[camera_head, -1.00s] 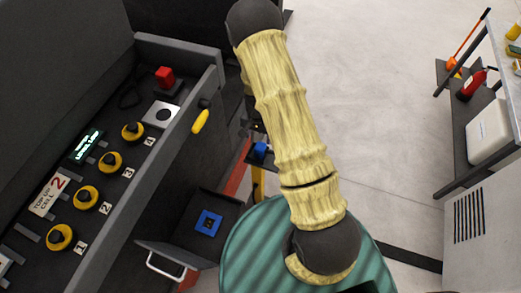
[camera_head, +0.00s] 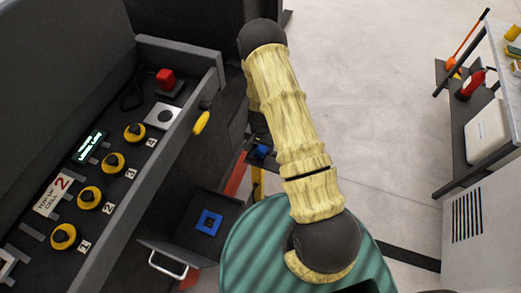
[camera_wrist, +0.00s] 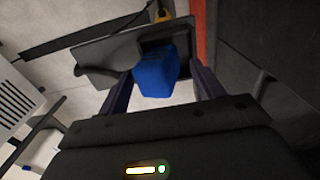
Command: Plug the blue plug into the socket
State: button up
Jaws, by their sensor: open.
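The blue plug (camera_wrist: 155,72) stands between the two fingers of my open gripper (camera_wrist: 163,84) in the wrist view. I cannot tell whether either finger touches it. The plug is at a dark holder plate (camera_wrist: 108,52). In the head view, a small blue piece (camera_head: 261,152), likely the same plug, shows just left of my arm; my gripper is hidden there. A blue square frame with a dark centre (camera_head: 208,222), which looks like the socket, sits in a dark open box (camera_head: 185,234) at lower middle.
A dark console (camera_head: 100,150) with yellow knobs (camera_head: 113,162), a red button (camera_head: 165,78) and a yellow handle (camera_head: 201,122) stands at left. A metal handle (camera_head: 166,262) is on the box front. Shelves with a red extinguisher (camera_head: 470,84) stand at right. Open floor lies between.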

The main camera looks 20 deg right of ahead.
jog(key=shift+a+f, duration=0.25)
jog(key=shift+o, duration=0.5)
jog(key=c, duration=0.8)
jog(key=shift+c, duration=0.2)
jog(key=shift+w+r, duration=0.1)
jog(key=shift+r, duration=0.45)
jog(key=c, duration=0.3)
notch_tip(320, 180, up, 9)
jog(key=shift+d+b, duration=0.1)
jog(key=shift+b, duration=0.45)
jog(key=c, duration=0.3)
grip_shut()
